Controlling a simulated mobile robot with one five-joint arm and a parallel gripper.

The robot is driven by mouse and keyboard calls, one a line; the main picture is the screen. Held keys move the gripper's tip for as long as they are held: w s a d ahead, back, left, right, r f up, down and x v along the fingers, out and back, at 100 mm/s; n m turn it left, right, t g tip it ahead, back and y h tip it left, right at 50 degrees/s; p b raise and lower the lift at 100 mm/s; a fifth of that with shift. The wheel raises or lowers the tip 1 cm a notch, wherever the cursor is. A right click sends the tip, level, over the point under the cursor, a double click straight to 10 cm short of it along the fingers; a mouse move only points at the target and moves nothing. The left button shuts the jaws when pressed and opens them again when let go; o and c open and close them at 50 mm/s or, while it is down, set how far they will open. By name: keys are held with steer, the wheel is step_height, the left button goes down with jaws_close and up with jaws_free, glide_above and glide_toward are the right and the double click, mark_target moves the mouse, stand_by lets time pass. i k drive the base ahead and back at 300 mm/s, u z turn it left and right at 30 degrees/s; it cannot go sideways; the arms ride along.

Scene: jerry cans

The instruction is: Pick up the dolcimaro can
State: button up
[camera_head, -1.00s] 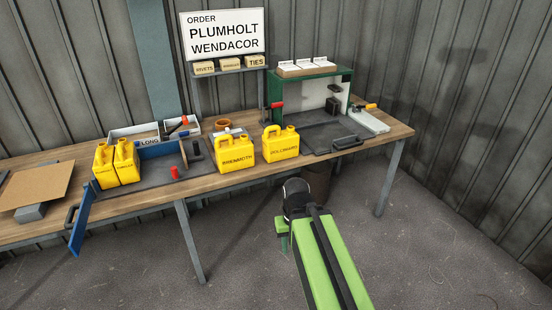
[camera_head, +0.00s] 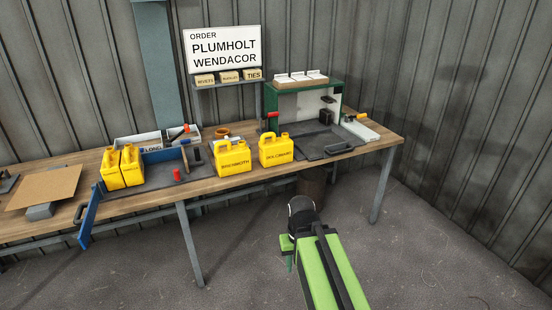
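The dolcimaro can (camera_head: 276,150) is a yellow jerry can with a handle on top and dark lettering on its front. It stands upright near the front edge of the wooden workbench (camera_head: 350,157), just left of the dark tray under the green-framed box. My gripper (camera_head: 289,252) is at the end of my green arm, in front of the bench and apart from the can. It looks small and is partly hidden by the arm, so its fingers do not show clearly.
Another yellow can (camera_head: 232,158) stands close to the left of the dolcimaro can. A green-framed box (camera_head: 271,103) stands behind right. A dark bin (camera_head: 312,185) is under the bench. The floor in front is clear.

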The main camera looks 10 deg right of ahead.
mark_target(275, 151)
steer(key=u, duration=0.1)
steer(key=i, duration=1.7)
steer(key=u, duration=0.65)
steer(key=i, duration=0.4)
steer(key=u, duration=0.35)
